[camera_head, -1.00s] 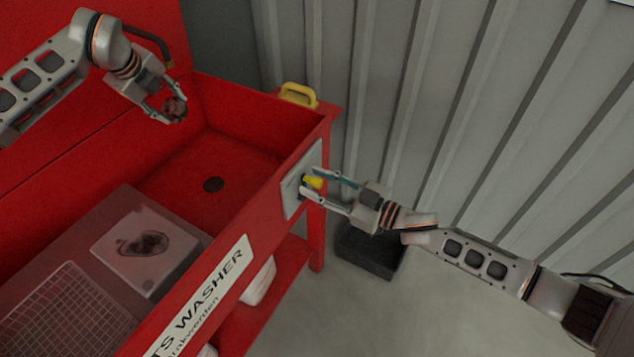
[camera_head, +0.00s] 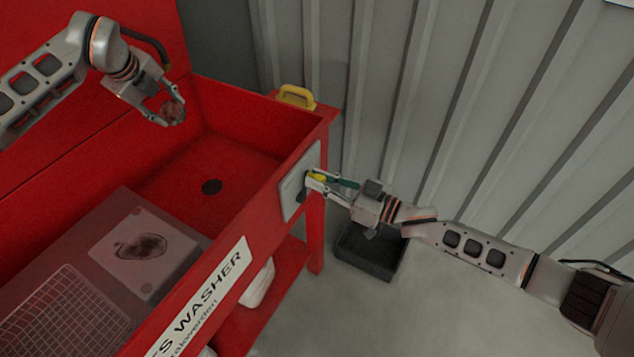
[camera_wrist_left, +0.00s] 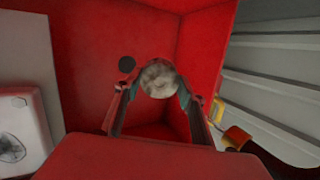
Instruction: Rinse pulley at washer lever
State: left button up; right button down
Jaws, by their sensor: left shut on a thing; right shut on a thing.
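My left gripper (camera_head: 168,116) is shut on the pulley (camera_head: 174,112), a small round brownish-grey part, and holds it above the red washer basin (camera_head: 232,165). In the left wrist view the pulley (camera_wrist_left: 158,78) sits between both fingertips, with the basin floor and its dark drain behind it.
A dark drain (camera_head: 212,186) is in the basin floor. A yellow handle (camera_head: 297,96) is on the far rim. A black bin (camera_head: 368,254) stands on the floor below my right arm.

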jog(key=c, duration=1.9)
grip_release()
jog(key=v, duration=1.2)
